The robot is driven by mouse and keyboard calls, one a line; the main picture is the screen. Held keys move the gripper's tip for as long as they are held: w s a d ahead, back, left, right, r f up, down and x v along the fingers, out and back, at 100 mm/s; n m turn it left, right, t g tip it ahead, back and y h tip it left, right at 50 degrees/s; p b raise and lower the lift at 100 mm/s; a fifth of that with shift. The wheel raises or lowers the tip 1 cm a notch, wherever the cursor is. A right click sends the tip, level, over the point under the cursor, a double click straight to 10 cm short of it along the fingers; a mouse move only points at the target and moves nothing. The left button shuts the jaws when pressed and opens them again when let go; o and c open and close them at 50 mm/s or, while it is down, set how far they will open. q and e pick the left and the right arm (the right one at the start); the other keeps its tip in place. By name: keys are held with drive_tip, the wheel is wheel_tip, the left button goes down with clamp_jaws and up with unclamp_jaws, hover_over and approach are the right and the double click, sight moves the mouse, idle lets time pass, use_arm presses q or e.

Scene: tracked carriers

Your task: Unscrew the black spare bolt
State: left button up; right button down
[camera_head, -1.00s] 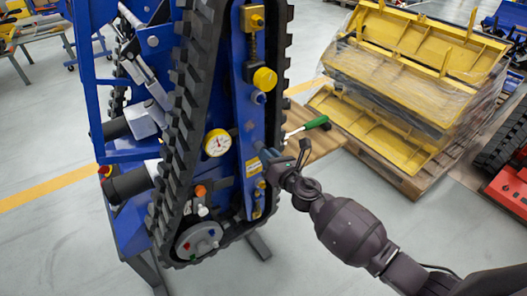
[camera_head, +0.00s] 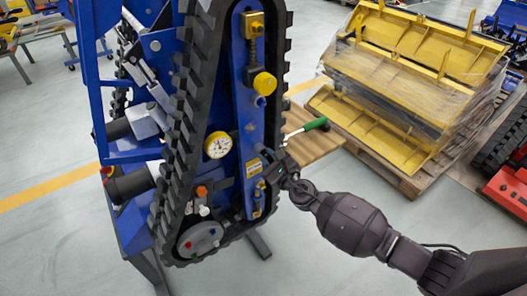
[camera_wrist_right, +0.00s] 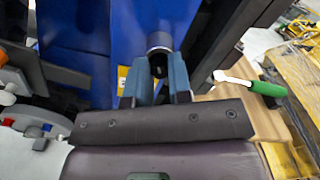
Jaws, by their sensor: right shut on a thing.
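The blue tracked carrier (camera_head: 246,120) stands on end, with a black rubber track around its side frame. My right gripper (camera_head: 268,158) is at the right edge of the blue side plate, below the yellow knob (camera_head: 264,83). In the right wrist view its two blue-grey fingers (camera_wrist_right: 161,78) are shut on the black spare bolt (camera_wrist_right: 158,64). Only a small dark part of the bolt shows between them, in front of a round grey collar (camera_wrist_right: 160,41) on the blue plate. In the head view the gripper hides the bolt. My left gripper is not in view.
A green-handled tool (camera_head: 315,125) lies on a wooden surface (camera_head: 318,146) just right of the gripper; it also shows in the wrist view (camera_wrist_right: 264,88). A dial gauge (camera_head: 218,145) is left of the gripper. Wrapped yellow parts (camera_head: 420,85) sit on a pallet behind. Floor in front is clear.

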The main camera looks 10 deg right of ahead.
drive_tip(key=c, duration=1.3)
unclamp_jaws()
drive_tip(key=shift+o, duration=0.5)
